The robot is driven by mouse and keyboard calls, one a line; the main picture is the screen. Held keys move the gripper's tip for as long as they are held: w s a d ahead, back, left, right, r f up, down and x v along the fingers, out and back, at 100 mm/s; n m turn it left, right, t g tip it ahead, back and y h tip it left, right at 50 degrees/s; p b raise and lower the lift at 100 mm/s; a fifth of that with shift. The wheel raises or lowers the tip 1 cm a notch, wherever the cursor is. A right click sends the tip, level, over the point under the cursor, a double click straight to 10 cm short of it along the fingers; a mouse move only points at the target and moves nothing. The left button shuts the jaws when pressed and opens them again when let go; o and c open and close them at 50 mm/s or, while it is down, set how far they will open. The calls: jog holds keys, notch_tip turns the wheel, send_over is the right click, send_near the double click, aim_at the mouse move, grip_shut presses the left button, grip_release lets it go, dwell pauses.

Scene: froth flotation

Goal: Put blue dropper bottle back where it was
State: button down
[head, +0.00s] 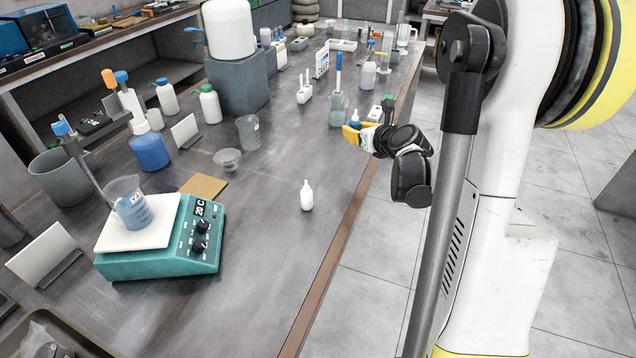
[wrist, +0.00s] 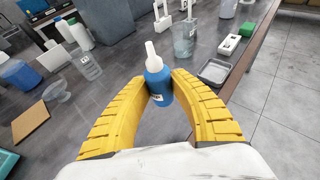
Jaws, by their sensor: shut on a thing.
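The blue dropper bottle (wrist: 158,88) has a white nozzle cap and a small label, and stands upright between my yellow fingers in the wrist view. My gripper (wrist: 160,92) is shut on it. In the head view my gripper (head: 356,132) is at the right edge of the bench, and the bottle (head: 354,117) shows only in part behind the fingers. I cannot tell whether the bottle's base touches the bench. A white dropper bottle (head: 307,195) stands alone nearer on the bench.
A beaker (wrist: 184,40) with a blue-handled tool stands just beyond my gripper. A shallow grey tray (wrist: 215,71) and a white rack (wrist: 229,45) lie to its right. A teal hotplate (head: 180,250) bears a beaker at left.

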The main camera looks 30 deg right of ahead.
jog(key=b, duration=0.4)
send_over(319, 178)
notch_tip(319, 178, down, 7)
jog(key=shift+w+r, duration=0.1)
jog(key=shift+f+b, duration=1.2)
jog(key=shift+f, duration=0.7)
jog(key=shift+f, duration=0.25)
jog(key=c, duration=1.2)
grip_release()
jog(key=shift+r, duration=0.1)
jog(key=shift+r, duration=0.15)
jog(key=p+v, duration=0.3)
jog(key=v, duration=0.9)
jog(key=shift+a, duration=0.1)
